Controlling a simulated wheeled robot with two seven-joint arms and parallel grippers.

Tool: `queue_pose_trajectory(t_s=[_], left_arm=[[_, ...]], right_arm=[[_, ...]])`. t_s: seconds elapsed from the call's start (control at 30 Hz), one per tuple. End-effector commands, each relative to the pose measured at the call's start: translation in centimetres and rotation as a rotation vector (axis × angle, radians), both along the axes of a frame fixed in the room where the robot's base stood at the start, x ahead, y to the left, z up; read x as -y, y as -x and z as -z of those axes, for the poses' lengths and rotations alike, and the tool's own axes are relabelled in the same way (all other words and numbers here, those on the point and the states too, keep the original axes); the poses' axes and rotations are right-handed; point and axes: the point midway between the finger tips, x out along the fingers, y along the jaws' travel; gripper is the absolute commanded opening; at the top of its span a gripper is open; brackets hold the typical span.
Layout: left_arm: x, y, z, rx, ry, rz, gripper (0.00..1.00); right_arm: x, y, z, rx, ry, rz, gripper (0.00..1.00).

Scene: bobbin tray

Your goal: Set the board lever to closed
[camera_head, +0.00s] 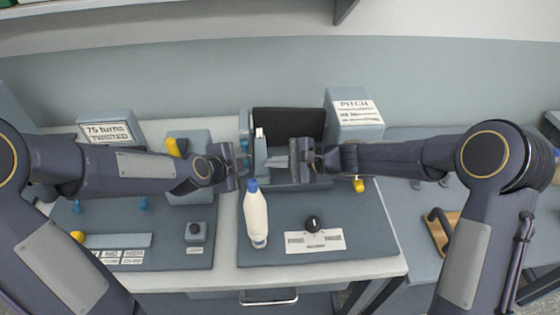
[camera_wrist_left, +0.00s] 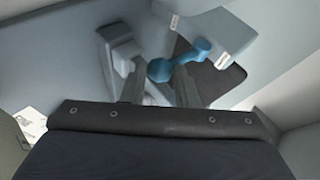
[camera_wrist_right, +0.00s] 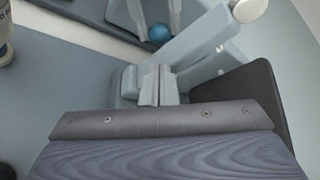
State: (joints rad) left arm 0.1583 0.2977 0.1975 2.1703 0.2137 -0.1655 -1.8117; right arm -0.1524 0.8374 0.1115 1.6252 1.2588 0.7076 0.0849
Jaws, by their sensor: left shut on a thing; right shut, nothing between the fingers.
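My left gripper (camera_head: 241,163) is at the left side of the dark upright panel (camera_head: 290,122). It is shut on a blue dumbbell-shaped piece (camera_wrist_left: 160,70), whose round end lies at the fingertips; the piece also shows in the right wrist view (camera_wrist_right: 159,33). I cannot tell for sure whether this piece is the lever. A pale grey upright bar (camera_head: 260,150) with a white tip stands just right of it. My right gripper (camera_head: 284,162) is shut and empty, pointing left in front of the panel. Its fingers meet in the right wrist view (camera_wrist_right: 158,86).
A white bottle with a blue cap (camera_head: 256,215) stands close in front of the grippers. A black knob (camera_head: 313,222) sits behind a white label on the right board. The right board's front is mostly clear.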

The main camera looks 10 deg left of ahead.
Motion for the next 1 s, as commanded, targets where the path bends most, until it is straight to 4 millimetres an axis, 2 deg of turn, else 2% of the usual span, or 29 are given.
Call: queue_pose_trajectory(t_s=[0.1,0.33,0.77,1.0], left_arm=[[0.1,0.3,0.4,-0.013,0.003,0.002,0.00],[0.1,0.2,0.4,-0.012,0.002,0.002,0.00],[0.1,0.2,0.3,-0.011,0.001,0.003,0.00],[0.1,0.2,0.3,-0.010,0.000,0.003,0.00]], right_arm=[[-2.2,-0.3,1.0,-0.002,0.001,-0.004,0.00],[-4.8,-0.8,2.0,0.000,0.002,-0.002,0.00],[-5.4,-0.9,2.3,0.000,0.001,0.000,0.00],[-5.5,-0.2,1.1,0.001,-0.004,-0.003,0.00]])
